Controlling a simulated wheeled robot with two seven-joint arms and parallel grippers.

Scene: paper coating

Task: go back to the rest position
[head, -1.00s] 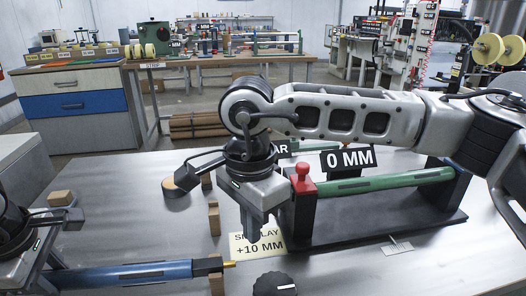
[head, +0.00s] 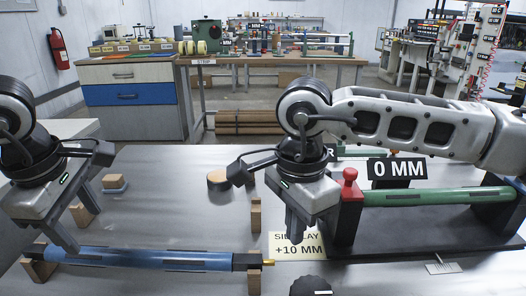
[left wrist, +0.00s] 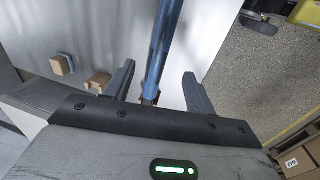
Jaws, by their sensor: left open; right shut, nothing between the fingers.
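My left gripper (head: 80,228) is open and empty at the left of the head view, over the left end of the blue roller (head: 165,259). In the left wrist view the blue roller (left wrist: 165,42) runs between the spread fingers (left wrist: 160,85), which do not close on it. The roller lies across wooden blocks, one under its right end (head: 254,277). My right gripper (head: 298,232) is shut and empty, pointing down beside the red-topped end (head: 348,200) of the black stand. Its tips hang near the yellow "+10 MM" label (head: 296,247).
A black knob (head: 311,286) is at the front edge. Small wooden blocks stand around the table. Bare metal table (head: 160,200) shows between the grippers.

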